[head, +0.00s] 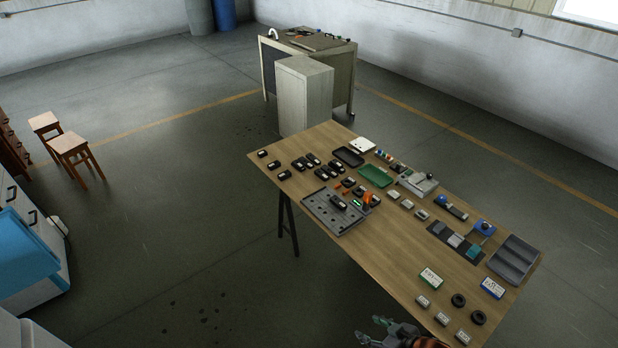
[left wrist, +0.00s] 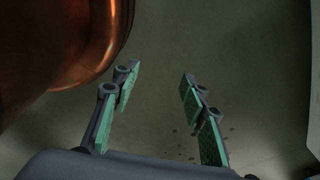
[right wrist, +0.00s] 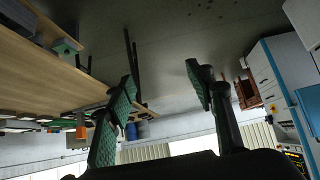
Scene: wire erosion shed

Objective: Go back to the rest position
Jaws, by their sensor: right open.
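My right gripper (head: 370,330) is at the bottom edge of the head view, beside the near long edge of the wooden table (head: 379,262). In the right wrist view it (right wrist: 162,80) is open with nothing between the green-padded fingers. My left gripper (left wrist: 160,84) shows only in the left wrist view, open and empty over bare grey floor. A copper-coloured rounded part (left wrist: 65,40) is close to it at upper left.
The table carries a grey tray (head: 318,214), a green tray (head: 375,176), a dark grey bin (head: 514,258) and several small parts. A grey cabinet (head: 304,95) and workbench (head: 345,70) stand behind it. Stools (head: 72,145) stand left. The floor between is clear.

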